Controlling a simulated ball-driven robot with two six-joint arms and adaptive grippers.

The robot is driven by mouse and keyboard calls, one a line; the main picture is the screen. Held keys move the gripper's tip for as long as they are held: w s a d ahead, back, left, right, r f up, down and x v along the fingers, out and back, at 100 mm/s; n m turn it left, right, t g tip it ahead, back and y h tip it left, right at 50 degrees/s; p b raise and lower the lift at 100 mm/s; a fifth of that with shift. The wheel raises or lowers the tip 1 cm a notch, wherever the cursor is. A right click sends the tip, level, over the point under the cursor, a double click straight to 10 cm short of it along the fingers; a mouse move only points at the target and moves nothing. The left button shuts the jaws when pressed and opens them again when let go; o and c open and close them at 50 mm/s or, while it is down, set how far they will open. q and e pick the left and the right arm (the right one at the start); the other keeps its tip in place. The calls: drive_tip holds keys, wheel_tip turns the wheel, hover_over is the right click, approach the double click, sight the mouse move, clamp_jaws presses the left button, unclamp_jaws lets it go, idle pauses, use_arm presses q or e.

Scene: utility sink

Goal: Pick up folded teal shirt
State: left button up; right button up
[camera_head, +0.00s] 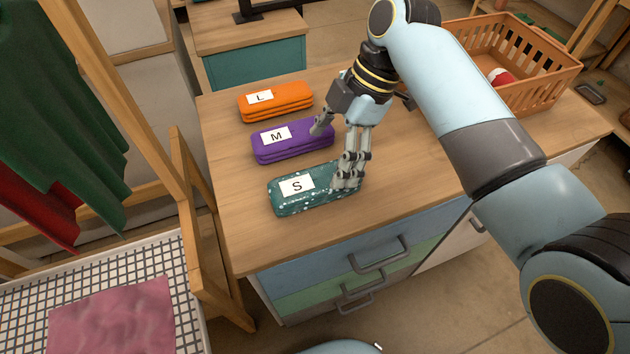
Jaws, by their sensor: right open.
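The folded teal shirt (310,200), speckled with white and tagged "S", lies flat on the wooden counter near its front edge. My right gripper (335,160) is over the shirt's right end. Its fingers are spread: one set reaches down at the shirt's right part, while another finger sits further left, by the purple shirt's right end. I cannot tell whether the fingers touch the teal shirt. Part of the shirt's right end is hidden behind the fingers. My left gripper is not in view.
A folded purple shirt (292,146) tagged "M" and a folded orange shirt (275,103) tagged "L" lie behind the teal one. An orange basket (545,84) with a red and white item stands at the back right. The counter's left front (245,235) is bare.

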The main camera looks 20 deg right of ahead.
sight(317, 179)
drive_tip(key=x, duration=0.7)
drive_tip(key=shift+a+f, duration=0.15)
drive_tip(key=shift+f, duration=0.2)
drive_tip(key=c, duration=1.3)
